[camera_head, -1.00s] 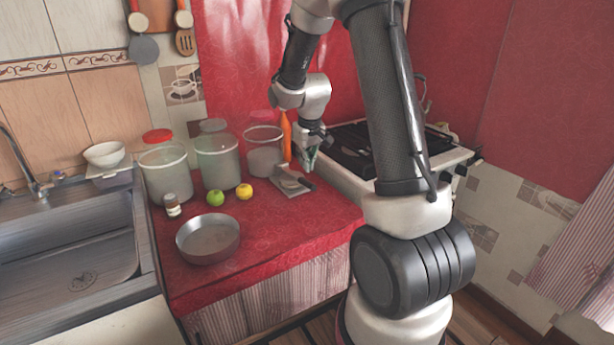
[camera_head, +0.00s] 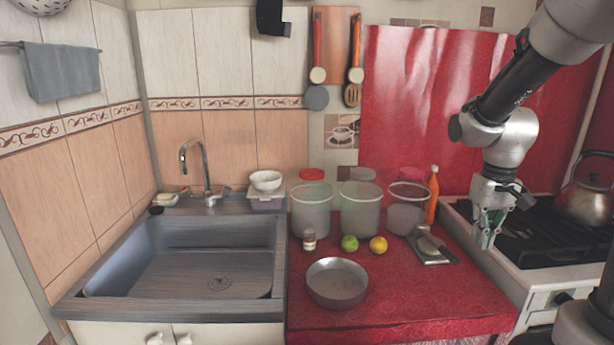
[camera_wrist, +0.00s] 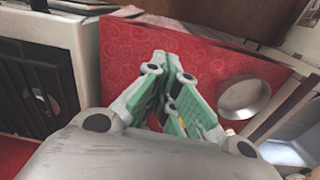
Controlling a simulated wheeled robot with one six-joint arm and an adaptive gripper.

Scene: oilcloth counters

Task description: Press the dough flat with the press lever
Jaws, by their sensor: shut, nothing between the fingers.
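The press (camera_head: 432,260) is a small grey metal plate with a hinged upper part and a dark lever handle (camera_head: 450,256), low on the red counter. It stands in front of the jars, and I cannot make out any dough on it. My gripper (camera_head: 487,236) hangs to the right of the press, by the counter's right edge and the stove. Its green-padded fingers are shut and empty, pointing down, apart from the handle in the head view. The wrist view shows the fingers (camera_wrist: 172,85) close together; I cannot make out the press there.
A metal pan (camera_head: 338,284), a lime (camera_head: 349,243), a lemon (camera_head: 378,245) and a small bottle (camera_head: 309,239) stand left of the press. Jars (camera_head: 361,212) and an orange bottle (camera_head: 433,195) stand behind. The stove (camera_head: 540,235) with a kettle (camera_head: 588,200) borders the right.

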